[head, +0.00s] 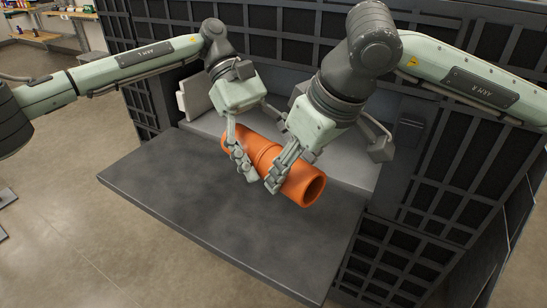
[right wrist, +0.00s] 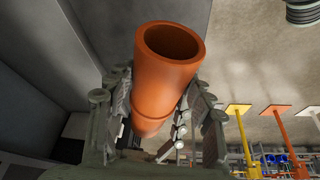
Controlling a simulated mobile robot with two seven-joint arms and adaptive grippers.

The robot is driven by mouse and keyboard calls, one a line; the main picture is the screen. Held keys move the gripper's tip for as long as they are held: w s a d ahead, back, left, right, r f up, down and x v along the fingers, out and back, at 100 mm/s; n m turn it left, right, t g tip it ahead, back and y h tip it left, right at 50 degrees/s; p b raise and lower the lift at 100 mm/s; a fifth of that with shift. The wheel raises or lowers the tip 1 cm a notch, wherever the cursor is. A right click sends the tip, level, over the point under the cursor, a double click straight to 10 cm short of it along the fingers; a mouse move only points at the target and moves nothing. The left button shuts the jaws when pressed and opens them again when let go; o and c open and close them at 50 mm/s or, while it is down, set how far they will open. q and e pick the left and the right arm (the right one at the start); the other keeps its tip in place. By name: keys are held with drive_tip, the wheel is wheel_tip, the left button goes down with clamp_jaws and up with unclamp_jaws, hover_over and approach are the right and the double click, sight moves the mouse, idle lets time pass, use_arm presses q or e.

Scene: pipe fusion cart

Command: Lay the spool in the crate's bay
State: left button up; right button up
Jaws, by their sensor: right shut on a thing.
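The spool is an orange pipe piece (head: 307,186) with a raised band near its middle, held tilted above a dark grey slab, its open end toward the lower right. My right gripper (head: 280,172) is shut on it near that end. In the right wrist view the spool (right wrist: 165,85) lies between the right fingers (right wrist: 160,115), its open mouth up. My left gripper (head: 241,160) has a finger across the front of the spool's far end; its other finger is hidden, so its grip is unclear. Black ribbed walls (head: 435,150), apparently the crate, stand around a pale recess (head: 205,124) behind the spool.
The dark slab (head: 225,215) juts out in front of the recess, and its top is clear. A pale upright block (head: 195,95) stands at the recess's left side. Open concrete floor (head: 90,240) lies to the left. Shelves (head: 40,35) are far back left.

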use_arm(q)
drive_tip(key=shift+s+d+f, duration=0.15)
drive_tip(key=shift+f, duration=0.05)
drive_tip(key=c, duration=1.4)
use_arm(e)
drive_tip(key=shift+s+a, duration=0.1)
use_arm(q)
drive_tip(key=shift+d, duration=0.1)
drive_tip(key=shift+c, duration=0.7)
use_arm(e)
drive_tip(key=o, duration=1.3)
drive_tip(key=shift+c, duration=0.2)
drive_tip(key=shift+o, duration=0.7)
